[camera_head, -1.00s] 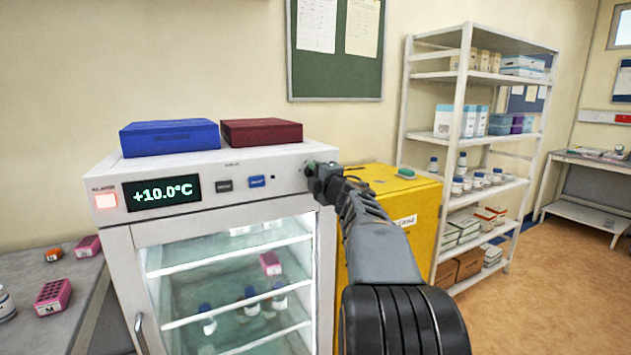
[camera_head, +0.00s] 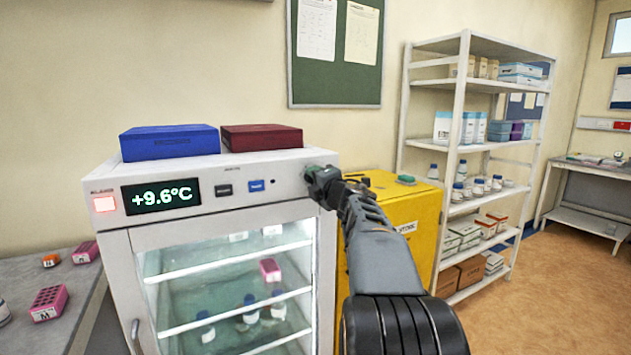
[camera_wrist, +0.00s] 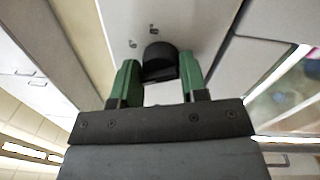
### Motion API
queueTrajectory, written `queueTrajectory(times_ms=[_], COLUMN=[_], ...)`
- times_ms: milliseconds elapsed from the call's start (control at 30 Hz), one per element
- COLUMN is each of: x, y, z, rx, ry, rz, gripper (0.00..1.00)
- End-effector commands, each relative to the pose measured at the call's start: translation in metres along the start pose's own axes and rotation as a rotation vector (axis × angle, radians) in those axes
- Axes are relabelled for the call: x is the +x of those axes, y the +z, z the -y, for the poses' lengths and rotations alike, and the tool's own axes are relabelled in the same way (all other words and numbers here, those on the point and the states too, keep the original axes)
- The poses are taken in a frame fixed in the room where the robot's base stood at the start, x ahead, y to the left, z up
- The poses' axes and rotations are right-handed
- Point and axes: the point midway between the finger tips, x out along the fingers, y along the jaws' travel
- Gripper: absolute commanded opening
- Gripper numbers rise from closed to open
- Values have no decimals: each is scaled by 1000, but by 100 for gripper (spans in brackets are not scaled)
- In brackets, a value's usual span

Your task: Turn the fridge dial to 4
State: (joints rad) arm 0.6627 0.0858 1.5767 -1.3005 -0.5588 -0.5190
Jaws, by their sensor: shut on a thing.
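The fridge (camera_head: 228,214) stands at the left with its glass door shut and its display (camera_head: 160,195) reading +9.6°C. A red alarm light (camera_head: 104,204) glows beside the display. My gripper (camera_head: 318,182) is at the right end of the fridge's front panel. In the wrist view, my gripper's green fingers (camera_wrist: 158,88) lie on either side of the black dial (camera_wrist: 159,60) and are shut on it. My gripper hides the dial in the head view.
A blue box (camera_head: 169,142) and a dark red box (camera_head: 262,137) lie on the fridge top. A yellow cabinet (camera_head: 405,218) stands close to its right, behind my arm. A white shelf rack (camera_head: 463,130) stands further right. Open floor lies at the lower right.

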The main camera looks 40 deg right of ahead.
Motion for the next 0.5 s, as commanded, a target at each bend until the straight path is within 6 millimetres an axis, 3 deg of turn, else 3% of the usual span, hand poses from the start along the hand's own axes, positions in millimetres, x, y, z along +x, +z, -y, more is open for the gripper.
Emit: queueTrajectory(times_ms=[33, 67, 200, 300, 500], x=[0, 1, 0, 0, 0], y=[-1, -1, -1, -1, -1], z=[6, 6, 5, 4, 2], rx=[3, 3, 3, 3, 2], ry=[-10, -10, -8, -6, -3], rz=[-2, -2, -2, -2, -1], gripper=[17, 41, 55, 64, 64])
